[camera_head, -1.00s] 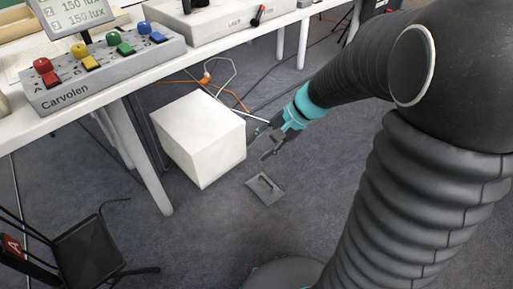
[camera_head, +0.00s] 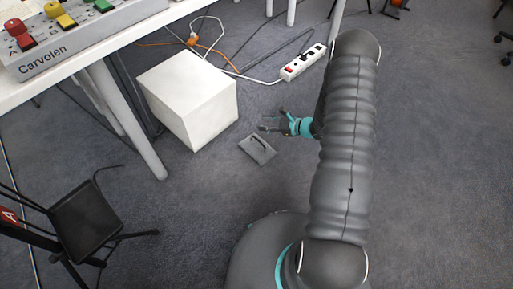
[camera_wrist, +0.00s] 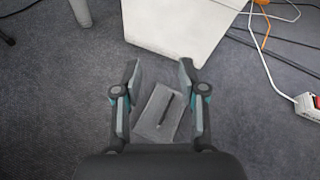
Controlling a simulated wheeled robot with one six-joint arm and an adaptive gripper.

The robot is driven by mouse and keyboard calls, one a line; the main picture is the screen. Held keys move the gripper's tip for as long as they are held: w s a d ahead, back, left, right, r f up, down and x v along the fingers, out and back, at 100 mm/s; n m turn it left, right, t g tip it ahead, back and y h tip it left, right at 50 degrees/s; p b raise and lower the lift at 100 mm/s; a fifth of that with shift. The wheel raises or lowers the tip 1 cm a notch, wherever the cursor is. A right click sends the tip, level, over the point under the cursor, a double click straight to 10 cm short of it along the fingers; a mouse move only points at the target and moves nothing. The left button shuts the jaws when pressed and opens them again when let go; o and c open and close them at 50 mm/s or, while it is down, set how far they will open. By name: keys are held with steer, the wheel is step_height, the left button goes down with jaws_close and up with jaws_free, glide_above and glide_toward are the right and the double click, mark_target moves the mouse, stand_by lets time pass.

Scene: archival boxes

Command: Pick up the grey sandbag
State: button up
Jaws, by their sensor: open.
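The grey sandbag (camera_head: 258,150) lies flat on the grey carpet, just in front of a white box. It is a small, flat, roughly square bag with a dark strap across its top. My gripper (camera_head: 264,122) is open and empty, above and slightly beyond the sandbag in the head view. In the wrist view the sandbag (camera_wrist: 158,114) shows between the two spread fingers of my gripper (camera_wrist: 158,72), below them. The fingers appear apart from it, and its lower edge comes near the dark gripper body.
The white box (camera_head: 188,100) stands close behind the sandbag. A white power strip (camera_head: 303,62) and loose cables lie farther back. A table with a Carvolen control box (camera_head: 75,42) is at upper left, a black chair (camera_head: 86,218) at lower left.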

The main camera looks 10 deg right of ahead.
steer(key=s+d+f+m+t+h, duration=0.1)
steer(key=d+f+m+h, duration=0.15)
steer(key=f, duration=0.55)
steer(key=s+d+f+m+t+h, duration=0.1)
steer(key=s+d+f+m+t, duration=0.2)
steer(key=f, duration=0.6)
steer(key=m+g, duration=0.1)
glide_toward(257, 139)
steer(key=shift+h, duration=0.25)
steer(key=w+f, duration=0.1)
steer(key=w+a+f, duration=0.1)
steer(key=w+f, duration=0.1)
steer(key=shift+w+a, duration=0.3)
steer(key=shift+a, duration=0.05)
steer(key=x, duration=0.4)
steer(key=shift+w+a+r, duration=0.1)
steer(key=shift+a+r, duration=0.1)
steer(key=shift+a, duration=0.3)
steer(key=shift+w+a+f, duration=0.15)
steer(key=shift+w, duration=0.25)
jaws_close()
